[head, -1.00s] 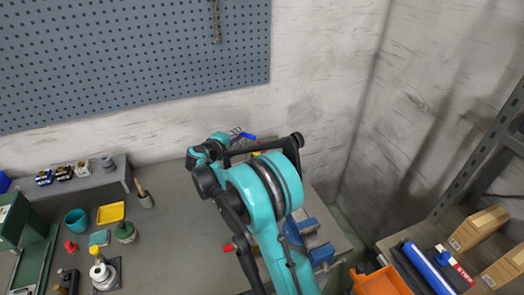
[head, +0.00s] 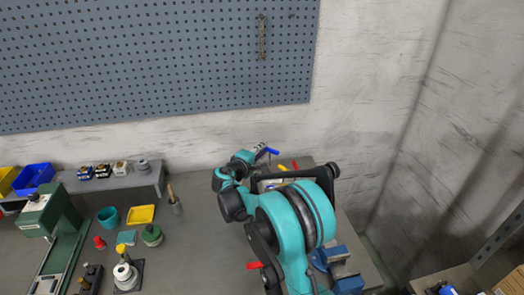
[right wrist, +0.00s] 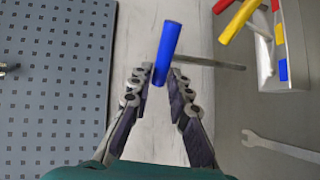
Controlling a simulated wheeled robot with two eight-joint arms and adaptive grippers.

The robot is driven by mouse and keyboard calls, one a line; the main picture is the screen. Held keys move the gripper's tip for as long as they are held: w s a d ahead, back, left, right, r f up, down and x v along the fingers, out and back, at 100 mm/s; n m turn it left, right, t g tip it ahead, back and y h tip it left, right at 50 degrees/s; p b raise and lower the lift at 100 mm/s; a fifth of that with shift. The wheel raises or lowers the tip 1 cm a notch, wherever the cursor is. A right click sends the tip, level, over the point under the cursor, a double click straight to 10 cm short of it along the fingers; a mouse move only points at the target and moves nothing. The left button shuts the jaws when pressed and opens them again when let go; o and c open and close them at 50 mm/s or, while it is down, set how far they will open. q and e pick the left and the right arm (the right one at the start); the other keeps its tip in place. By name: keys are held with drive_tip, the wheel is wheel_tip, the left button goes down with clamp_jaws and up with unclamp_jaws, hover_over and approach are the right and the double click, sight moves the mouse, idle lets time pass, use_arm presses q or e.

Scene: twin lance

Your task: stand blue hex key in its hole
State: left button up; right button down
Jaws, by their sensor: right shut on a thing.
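The blue hex key (right wrist: 167,52) is pinched between the fingertips of my right gripper (right wrist: 160,85) in the right wrist view. Its blue sleeve points up in that picture, and a bare metal arm runs to the right. In the head view the blue end (head: 271,151) shows beside my right gripper (head: 260,148), near the back wall. The pale holder (right wrist: 296,40) has coloured squares on its face, with red and yellow hex keys (right wrist: 240,20) at it. The blue key is apart from the holder, left of it. The hole itself cannot be made out. My left gripper is out of view.
A wrench (right wrist: 280,146) lies on the bench near the holder. A blue vise (head: 338,265) is at the bench's right front. A pegboard (head: 150,60) hangs on the back wall. The bench between the mallet (head: 174,202) and my right arm is clear.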

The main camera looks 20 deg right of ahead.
drive_tip(key=shift+f+b, duration=1.55)
drive_tip(key=shift+f, duration=0.75)
drive_tip(key=shift+f+b, duration=0.2)
drive_tip(key=shift+b, duration=0.15)
drive_tip(key=shift+f, duration=0.3)
drive_tip(key=shift+f+b, duration=1.95)
drive_tip(key=shift+f, duration=0.35)
drive_tip(key=c, duration=1.3)
unclamp_jaws()
drive_tip(key=shift+c, duration=0.2)
drive_tip(key=v, duration=1.2)
drive_tip(key=shift+r, duration=0.1)
